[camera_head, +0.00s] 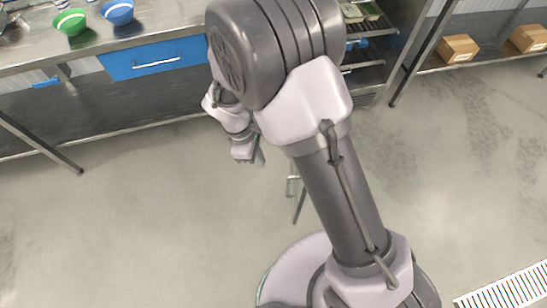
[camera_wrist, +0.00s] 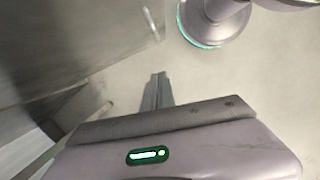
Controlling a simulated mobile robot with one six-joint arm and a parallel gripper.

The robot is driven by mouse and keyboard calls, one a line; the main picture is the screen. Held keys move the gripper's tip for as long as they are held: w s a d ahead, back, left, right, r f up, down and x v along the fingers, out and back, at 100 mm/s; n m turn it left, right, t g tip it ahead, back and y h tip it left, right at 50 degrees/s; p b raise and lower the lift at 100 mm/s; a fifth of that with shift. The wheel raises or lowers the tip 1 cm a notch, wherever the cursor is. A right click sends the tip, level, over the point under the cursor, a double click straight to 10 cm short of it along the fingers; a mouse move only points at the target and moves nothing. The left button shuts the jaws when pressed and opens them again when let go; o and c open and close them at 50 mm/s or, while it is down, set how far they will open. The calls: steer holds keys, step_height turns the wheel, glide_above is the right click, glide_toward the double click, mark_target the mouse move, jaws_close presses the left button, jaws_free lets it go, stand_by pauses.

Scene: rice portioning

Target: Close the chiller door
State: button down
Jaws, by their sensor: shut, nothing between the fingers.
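My gripper (camera_head: 259,158) hangs over the open floor in front of the counter, left of my forearm. In the wrist view, its fingers (camera_wrist: 157,90) are together with nothing between them. No chiller door can be made out clearly in the head view; my arm covers the middle of the scene. A small pale bracket-like piece (camera_head: 294,187) shows beside my arm, below and right of the gripper, and I cannot tell whether it belongs to the door. A large grey panel (camera_wrist: 55,45) fills the upper left of the wrist view, apart from the fingers; I cannot tell whether it is the door.
A steel counter (camera_head: 30,57) with a green bowl (camera_head: 72,22), a blue bowl (camera_head: 118,12) and a blue drawer (camera_head: 155,58) runs along the back left. Open racks (camera_head: 365,73) stand right of my arm. Cardboard boxes (camera_head: 458,48) sit on a right shelf. The floor (camera_head: 130,210) is clear.

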steer(key=s+d+f+b, duration=0.1)
steer(key=d+f+b, duration=0.4)
steer(key=f, duration=0.3)
steer(key=shift+s+d+f, duration=0.2)
steer(key=shift+d+f, duration=0.05)
steer(key=shift+d, duration=0.3)
steer(key=shift+d, duration=0.1)
